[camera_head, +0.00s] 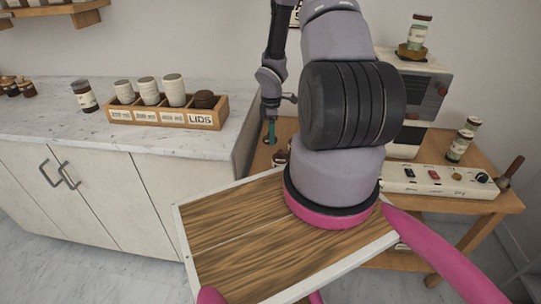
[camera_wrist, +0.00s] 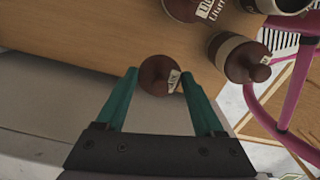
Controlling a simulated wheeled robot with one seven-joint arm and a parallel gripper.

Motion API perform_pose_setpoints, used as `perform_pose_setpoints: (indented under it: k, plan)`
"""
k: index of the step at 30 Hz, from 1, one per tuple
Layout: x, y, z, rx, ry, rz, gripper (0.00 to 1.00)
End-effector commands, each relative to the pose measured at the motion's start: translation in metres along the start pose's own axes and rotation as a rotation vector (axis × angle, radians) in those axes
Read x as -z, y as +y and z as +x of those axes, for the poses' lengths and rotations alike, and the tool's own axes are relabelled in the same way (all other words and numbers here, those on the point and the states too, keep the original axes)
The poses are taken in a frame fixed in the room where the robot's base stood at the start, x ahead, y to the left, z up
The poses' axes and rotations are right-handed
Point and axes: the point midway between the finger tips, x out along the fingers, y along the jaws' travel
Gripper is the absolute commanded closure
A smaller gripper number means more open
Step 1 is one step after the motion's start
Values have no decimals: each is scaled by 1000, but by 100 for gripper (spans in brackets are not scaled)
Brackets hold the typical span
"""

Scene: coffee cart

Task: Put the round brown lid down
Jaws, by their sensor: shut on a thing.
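The round brown lid (camera_wrist: 157,77) is between the teal fingertips of my gripper (camera_wrist: 160,88) in the wrist view, with a small white label at its right side. My gripper is shut on it. In the head view, my gripper (camera_head: 271,132) shows as a thin teal finger over the left end of the wooden table, beside the white counter. The lid cannot be made out clearly there. In the wrist view the lid appears over the table's wooden top (camera_wrist: 110,35), near its edge; I cannot tell whether it touches the wood.
In the wrist view a jar with a brown knobbed lid (camera_wrist: 238,57) and other dark containers (camera_wrist: 195,8) stand right of my gripper. The head view shows a wooden cup-and-lid holder (camera_head: 172,118) on the counter (camera_head: 50,120), and a switch panel (camera_head: 440,182) on the table's right.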

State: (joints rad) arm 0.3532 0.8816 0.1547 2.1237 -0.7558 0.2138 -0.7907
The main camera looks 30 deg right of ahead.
Motion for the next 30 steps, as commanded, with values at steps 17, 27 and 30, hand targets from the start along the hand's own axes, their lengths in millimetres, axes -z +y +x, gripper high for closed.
perform_pose_setpoints:
  k: [17,27,30]
  plan:
    - [0,-1,76,2,-1,2,84]
    - [0,0,83,0,0,2,84]
    - [0,0,85,0,0,2,23]
